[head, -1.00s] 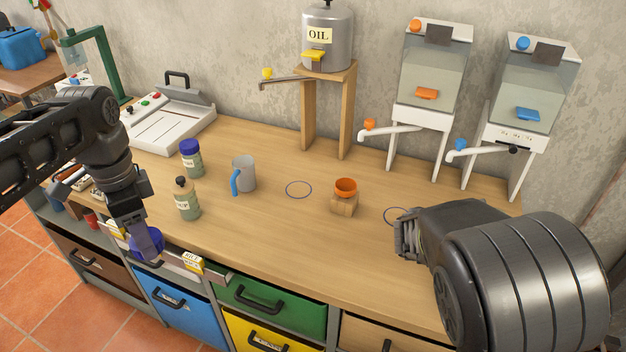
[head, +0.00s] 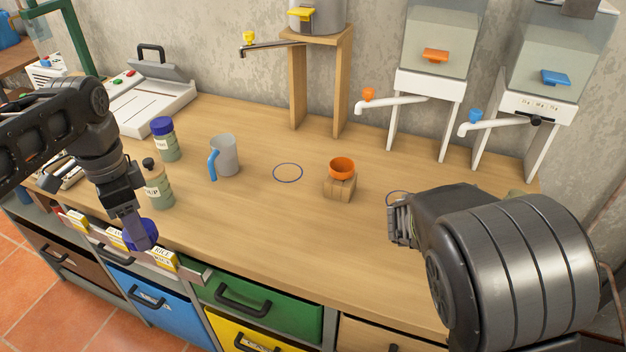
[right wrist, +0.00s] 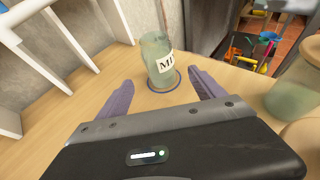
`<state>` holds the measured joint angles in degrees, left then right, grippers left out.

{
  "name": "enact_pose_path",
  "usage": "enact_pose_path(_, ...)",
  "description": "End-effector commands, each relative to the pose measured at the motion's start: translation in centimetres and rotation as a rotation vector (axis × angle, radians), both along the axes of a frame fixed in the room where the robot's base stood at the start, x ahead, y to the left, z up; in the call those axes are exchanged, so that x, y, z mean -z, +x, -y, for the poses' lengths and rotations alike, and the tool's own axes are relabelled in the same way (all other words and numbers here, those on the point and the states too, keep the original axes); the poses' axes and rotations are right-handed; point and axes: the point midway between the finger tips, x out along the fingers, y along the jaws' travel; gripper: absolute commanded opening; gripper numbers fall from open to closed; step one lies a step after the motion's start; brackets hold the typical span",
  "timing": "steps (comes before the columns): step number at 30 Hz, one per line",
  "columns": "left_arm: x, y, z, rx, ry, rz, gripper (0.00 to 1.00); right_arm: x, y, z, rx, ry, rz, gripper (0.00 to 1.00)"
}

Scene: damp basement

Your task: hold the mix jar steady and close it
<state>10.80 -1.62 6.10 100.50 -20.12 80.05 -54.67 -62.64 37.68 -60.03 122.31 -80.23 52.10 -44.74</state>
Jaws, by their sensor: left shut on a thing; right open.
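The mix jar (right wrist: 158,60) is a pale green glass jar with a white label, partly readable as "MI". It stands upright inside a blue ring on the bench in the right wrist view. No lid shows on it. In the head view my right arm hides it. My right gripper (right wrist: 160,95) is open, its fingers pointing toward the jar from either side, apparently not touching it. It also shows from behind in the head view (head: 400,222). My left gripper (head: 140,235) is shut on a dark blue round lid (head: 135,240), near the bench's front edge.
A blue-lidded jar (head: 165,145), a soup jar (head: 157,188), a grey mug (head: 225,155) and an orange cup (head: 341,167) on a wooden block (head: 339,188) stand on the bench. Dispensers line the back. Another jar (right wrist: 292,95) stands at right in the wrist view. An empty ring (head: 287,173) lies mid-bench.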

Motion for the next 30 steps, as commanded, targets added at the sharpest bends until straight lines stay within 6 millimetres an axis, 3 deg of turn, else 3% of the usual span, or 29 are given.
enact_pose_path(11, 0.0, 0.0, 0.0, 0.0, 0.0, 0.0, 0.15, 0.1, 0.1, 0.2, 0.001, 0.0, 0.0, 0.78)
enact_pose_path(24, 0.5, 0.0, 0.0, 0.0, 0.0, 0.0, 0.15, 2.3, 2.4, 5.2, 0.002, -0.003, -0.001, 0.78)
enact_pose_path(30, 0.5, 0.0, 0.0, 0.0, 0.0, 0.0, 0.15, 2.5, 2.8, 5.7, 0.0, 0.0, 0.0, 0.78)
